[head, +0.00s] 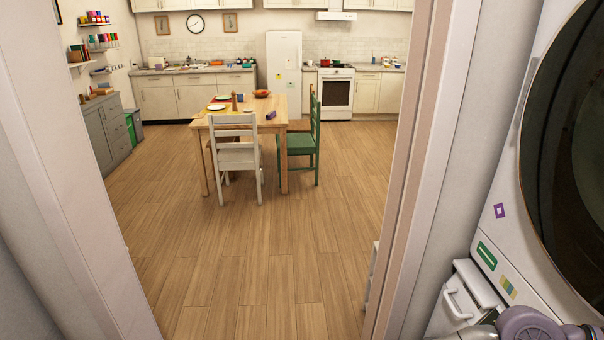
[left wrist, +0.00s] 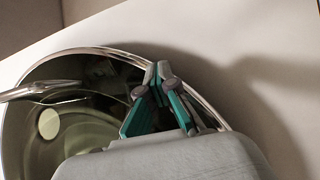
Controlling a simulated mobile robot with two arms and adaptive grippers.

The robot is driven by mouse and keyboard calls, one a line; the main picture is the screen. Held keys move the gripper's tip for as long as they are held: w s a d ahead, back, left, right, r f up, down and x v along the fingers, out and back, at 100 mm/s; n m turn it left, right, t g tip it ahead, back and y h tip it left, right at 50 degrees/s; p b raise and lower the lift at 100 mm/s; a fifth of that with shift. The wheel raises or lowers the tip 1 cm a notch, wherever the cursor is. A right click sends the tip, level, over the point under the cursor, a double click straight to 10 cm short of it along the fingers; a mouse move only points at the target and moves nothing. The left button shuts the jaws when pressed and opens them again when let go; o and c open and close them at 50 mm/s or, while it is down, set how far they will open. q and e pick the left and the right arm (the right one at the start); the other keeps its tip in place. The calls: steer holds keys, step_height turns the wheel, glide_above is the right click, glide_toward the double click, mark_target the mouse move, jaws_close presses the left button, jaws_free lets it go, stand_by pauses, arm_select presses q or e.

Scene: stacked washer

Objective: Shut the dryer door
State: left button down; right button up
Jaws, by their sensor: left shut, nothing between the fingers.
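A large round dark-glass door (head: 572,150) shows at the right edge of the head view, on a white stacked machine (head: 497,250). The picture cuts it off, and I cannot tell how far it stands from the machine's front. In the left wrist view, a round glass door (left wrist: 85,120) with a chrome rim fills the lower left, with a bright metal piece (left wrist: 40,91) across its left side. My left gripper (left wrist: 159,72), with teal fingers, is shut and empty, in front of the rim's upper part. I cannot tell whether it touches. My right gripper is not in view.
A drawer with a handle (head: 457,303) sticks out low on the machine. A door frame (head: 415,170) stands left of the machine. Beyond it is a kitchen with a wooden table (head: 290,125), a white chair (head: 234,150) and a green chair (head: 313,145). The wooden floor (head: 265,260) is clear.

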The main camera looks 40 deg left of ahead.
arm_select(q)
steer(key=shift+w+r, duration=0.1)
steer(key=shift+r, duration=0.25)
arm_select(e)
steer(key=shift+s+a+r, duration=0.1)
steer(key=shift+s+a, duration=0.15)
arm_select(q)
steer(key=shift+d+r, duration=0.1)
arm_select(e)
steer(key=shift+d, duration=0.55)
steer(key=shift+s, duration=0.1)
